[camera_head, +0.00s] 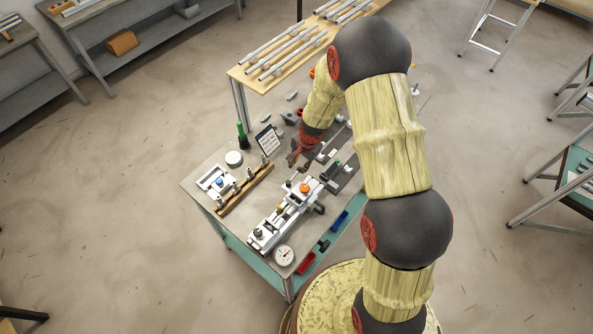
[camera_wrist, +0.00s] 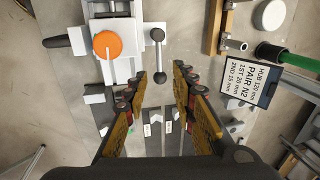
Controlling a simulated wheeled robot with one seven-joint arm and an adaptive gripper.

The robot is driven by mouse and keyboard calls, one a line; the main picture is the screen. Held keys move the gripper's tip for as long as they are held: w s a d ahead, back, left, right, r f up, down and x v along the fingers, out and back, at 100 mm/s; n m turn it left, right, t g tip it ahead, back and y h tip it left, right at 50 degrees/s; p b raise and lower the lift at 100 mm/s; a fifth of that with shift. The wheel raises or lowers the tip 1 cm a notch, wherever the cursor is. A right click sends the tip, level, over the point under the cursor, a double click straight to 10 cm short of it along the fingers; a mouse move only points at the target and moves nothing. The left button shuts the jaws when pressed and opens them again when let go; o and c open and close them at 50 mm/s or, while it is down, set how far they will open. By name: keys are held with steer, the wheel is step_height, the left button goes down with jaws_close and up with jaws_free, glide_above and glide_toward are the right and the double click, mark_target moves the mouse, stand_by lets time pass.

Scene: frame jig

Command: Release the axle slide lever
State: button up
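The white and grey jig (camera_head: 268,229) lies on the workbench, and its end fills the top of the wrist view (camera_wrist: 124,22). It carries an orange knob (camera_wrist: 107,45), also seen in the head view (camera_head: 305,188). To the knob's right is a short metal lever (camera_wrist: 158,63) with a ball at each end. A dark handle (camera_wrist: 57,41) sticks out on the left side. No label tells which is the axle slide lever. My gripper (camera_wrist: 160,73) is open, its fingertips on either side of the lever's lower ball in the picture; contact cannot be told.
A label card (camera_wrist: 262,83) reading "PAIR N2" and a green-handled tool (camera_wrist: 290,57) lie to the right. A dial gauge (camera_head: 284,256) and red bin (camera_head: 306,263) are at the bench's near end. A wooden shelf with metal tubes (camera_head: 280,52) stands behind.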

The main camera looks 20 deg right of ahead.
mark_target(296, 174)
steer(key=f, duration=0.4)
steer(key=w+f, duration=0.1)
steer(key=f, duration=0.1)
steer(key=shift+a, duration=0.3)
steer(key=shift+c, duration=1.2)
steer(key=c, duration=0.4)
steer(key=shift+s, duration=0.15)
jaws_close()
